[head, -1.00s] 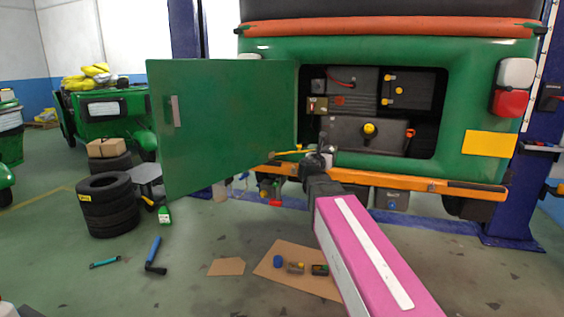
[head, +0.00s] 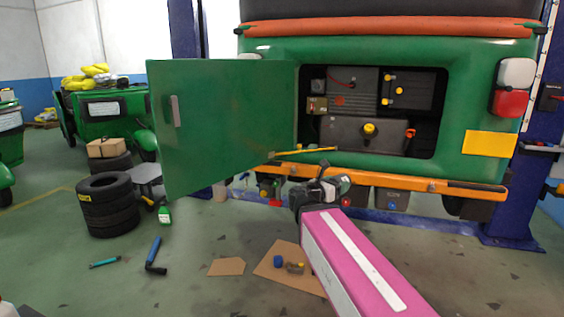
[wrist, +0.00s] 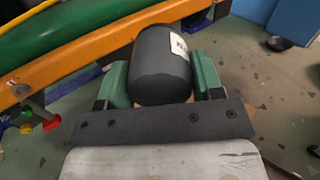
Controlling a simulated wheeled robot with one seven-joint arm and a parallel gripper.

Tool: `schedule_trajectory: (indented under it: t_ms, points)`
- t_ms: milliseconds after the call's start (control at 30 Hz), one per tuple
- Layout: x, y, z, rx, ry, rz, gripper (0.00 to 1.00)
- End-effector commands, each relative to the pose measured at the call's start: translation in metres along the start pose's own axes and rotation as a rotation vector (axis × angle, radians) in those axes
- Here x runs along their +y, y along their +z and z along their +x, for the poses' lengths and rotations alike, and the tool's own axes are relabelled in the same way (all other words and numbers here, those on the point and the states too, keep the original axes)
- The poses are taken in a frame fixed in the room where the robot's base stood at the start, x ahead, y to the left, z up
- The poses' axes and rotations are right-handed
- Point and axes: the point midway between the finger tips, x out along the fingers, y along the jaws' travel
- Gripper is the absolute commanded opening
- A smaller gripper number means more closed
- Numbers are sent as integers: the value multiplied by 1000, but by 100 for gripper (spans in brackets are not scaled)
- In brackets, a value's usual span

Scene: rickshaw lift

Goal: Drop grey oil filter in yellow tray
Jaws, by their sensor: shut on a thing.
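My gripper (head: 326,190) is in front of the orange bumper, below the open engine bay. In the wrist view its green fingers (wrist: 160,82) are shut on both sides of the grey oil filter (wrist: 163,62), a dark cylinder with a white label. The filter (head: 343,183) is held clear in the air, partly hidden by the gripper in the head view. A thin yellow shape (head: 305,151) lies along the bay's lower edge above the bumper; I cannot tell whether it is the yellow tray, seen edge-on.
The green hatch door (head: 220,125) stands open to the left. The orange bumper (head: 430,184) runs close behind my gripper. Cardboard (head: 272,268) with small parts lies on the floor below. Stacked tyres (head: 108,205) stand at left. A dark round dish (wrist: 279,43) shows in the wrist view.

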Motion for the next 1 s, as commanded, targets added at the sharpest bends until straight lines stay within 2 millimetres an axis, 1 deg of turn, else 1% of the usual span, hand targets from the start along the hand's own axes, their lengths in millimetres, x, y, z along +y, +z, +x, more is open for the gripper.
schedule_trajectory:
  t_ms: [67, 167, 267, 500, 633, 800, 1000]
  points:
    - [1, -4, 0, 0, 0, -1, 32]
    - [2, -14, 1, 0, 0, -3, 32]
    - [4, -32, 1, 1, -1, -4, 32]
    - [7, -80, 1, 1, -2, -5, 32]
    - [7, -100, 1, 0, -1, -4, 32]
    - [6, -116, 0, 0, 0, -2, 32]
    - [6, -119, 0, -1, 1, 1, 32]
